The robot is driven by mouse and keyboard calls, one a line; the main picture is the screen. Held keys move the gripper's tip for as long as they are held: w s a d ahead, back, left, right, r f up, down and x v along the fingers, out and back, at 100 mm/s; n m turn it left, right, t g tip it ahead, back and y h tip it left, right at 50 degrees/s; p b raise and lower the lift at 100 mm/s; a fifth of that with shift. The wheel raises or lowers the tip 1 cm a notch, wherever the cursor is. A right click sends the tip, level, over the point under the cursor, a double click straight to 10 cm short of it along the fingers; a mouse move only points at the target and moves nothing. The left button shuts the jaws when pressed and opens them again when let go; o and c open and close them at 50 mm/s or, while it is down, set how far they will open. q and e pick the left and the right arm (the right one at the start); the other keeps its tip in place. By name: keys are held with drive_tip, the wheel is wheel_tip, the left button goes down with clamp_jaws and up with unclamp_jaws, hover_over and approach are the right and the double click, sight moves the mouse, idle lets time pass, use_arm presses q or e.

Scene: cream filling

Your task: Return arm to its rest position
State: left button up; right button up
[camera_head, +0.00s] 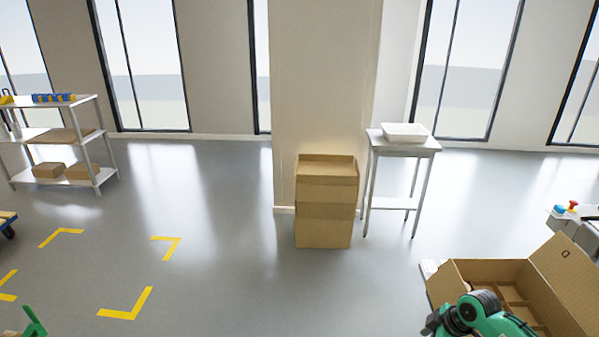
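A green and black part of my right arm (478,312) shows at the bottom right, in front of an open cardboard box. No fingers can be made out on it. A small green piece (34,322) shows at the bottom left corner; I cannot tell for sure whether it is part of my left arm. Neither gripper's fingers are in view, so what they hold is hidden.
The open box (484,270) has dividers inside. Stacked cartons (325,205) stand by the pillar (322,75). A metal table (390,145) holds a white tray (404,132). A shelf rack (62,135) is at left. Floor with yellow corner marks (128,305) is clear.

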drive_tip(key=s+d+f+m+h+b, duration=0.1)
drive_tip(key=s+f+m+b, duration=0.15)
drive_tip(key=f, duration=0.85)
drive_tip(key=s+d+f+m+h+b, duration=0.15)
drive_tip(key=s+f, duration=0.25)
drive_tip(key=f, duration=0.8)
drive_tip(key=s+d+f+m+b, duration=0.1)
drive_tip(key=s+d+f+m, duration=0.15)
drive_tip(key=f, duration=0.85)
drive_tip(key=s+a+f+m+h+b, duration=0.2)
drive_tip(key=s+a+f+m+b, duration=0.15)
drive_tip(key=s+f, duration=1.45)
use_arm(q)
wheel_tip(320, 180, down, 10)
drive_tip(key=shift+d+r+b, duration=0.2)
drive_tip(key=shift+d+b, duration=0.2)
drive_tip(key=shift+b, duration=0.05)
use_arm(e)
drive_tip(key=s+a+f, duration=0.3)
drive_tip(key=s, duration=0.7)
drive_tip(key=s+a+f+g, duration=0.1)
drive_tip(key=s+a+f, duration=0.2)
drive_tip(key=s, duration=0.7)
drive_tip(key=shift+a+y, duration=0.35)
drive_tip(key=shift+a, duration=0.05)
